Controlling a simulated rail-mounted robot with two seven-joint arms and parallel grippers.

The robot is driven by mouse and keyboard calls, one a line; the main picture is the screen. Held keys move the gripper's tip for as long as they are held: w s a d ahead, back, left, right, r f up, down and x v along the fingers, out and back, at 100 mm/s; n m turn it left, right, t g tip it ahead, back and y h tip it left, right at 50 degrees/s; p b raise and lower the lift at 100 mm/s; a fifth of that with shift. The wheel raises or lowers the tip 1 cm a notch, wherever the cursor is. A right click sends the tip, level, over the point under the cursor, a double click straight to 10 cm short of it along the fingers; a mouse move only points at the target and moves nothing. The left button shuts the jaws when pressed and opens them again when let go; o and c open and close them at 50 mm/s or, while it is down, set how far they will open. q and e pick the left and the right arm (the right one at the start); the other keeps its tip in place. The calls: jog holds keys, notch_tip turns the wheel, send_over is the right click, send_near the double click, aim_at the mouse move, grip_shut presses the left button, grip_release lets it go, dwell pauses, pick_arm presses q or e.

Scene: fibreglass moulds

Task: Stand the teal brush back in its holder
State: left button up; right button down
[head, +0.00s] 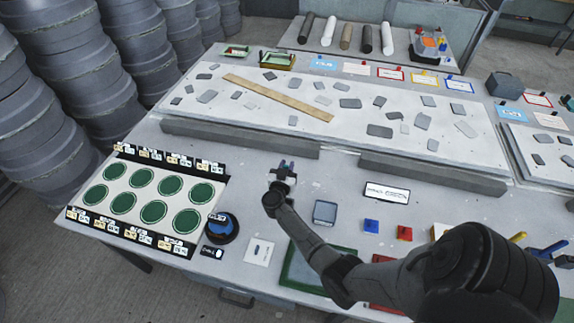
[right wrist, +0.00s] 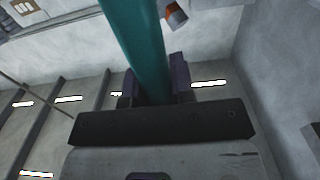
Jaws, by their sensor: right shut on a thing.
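My right gripper (head: 286,165) is above the table between the green-circle board and the small grey box. In the right wrist view its two dark fingers (right wrist: 157,84) are shut on the teal brush (right wrist: 135,40), whose straight shaft runs up out of the frame. The brush's bristles do not show, and I cannot make the brush out in the head view. I cannot tell for certain which thing is its holder; a round dark pot with a blue top (head: 222,227) stands beside the board. My left gripper is not in view.
A board with green circles (head: 150,195) lies at the left. A small open grey box (head: 325,212), a label sign (head: 387,192), and blue (head: 371,226) and red (head: 404,232) blocks stand right of the gripper.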

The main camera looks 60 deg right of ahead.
notch_tip(320, 180, down, 9)
jog(key=b, duration=0.5)
jog(key=shift+b, duration=0.3)
jog(key=shift+f, duration=0.45)
dwell(0.7)
dwell(0.6)
jog(key=c, duration=0.9)
grip_release()
